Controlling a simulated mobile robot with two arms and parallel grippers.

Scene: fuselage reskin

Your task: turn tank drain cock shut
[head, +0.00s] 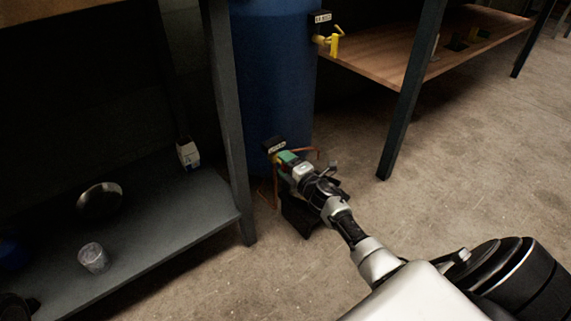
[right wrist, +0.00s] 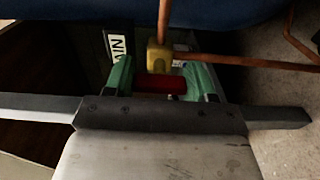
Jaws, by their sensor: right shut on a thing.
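The blue tank (head: 275,80) stands upright between two benches. The drain cock is low on the tank's front, under a small label plate (head: 275,146). In the right wrist view the cock has a yellow brass body (right wrist: 159,55) with copper pipe on it and a red handle (right wrist: 160,83). My right gripper (head: 287,157) reaches down to the cock. Its green fingertips (right wrist: 161,80) stand on either side of the red handle, shut on it. The handle's exact angle is hard to tell. My left gripper is not in view.
A second yellow valve (head: 334,42) sits higher on the tank. A dark shelf (head: 160,225) at left holds a small carton (head: 188,153), a round metal dish (head: 99,201) and a clear cup (head: 93,257). Bench legs (head: 409,95) flank the tank. The concrete floor (head: 480,170) at right is clear.

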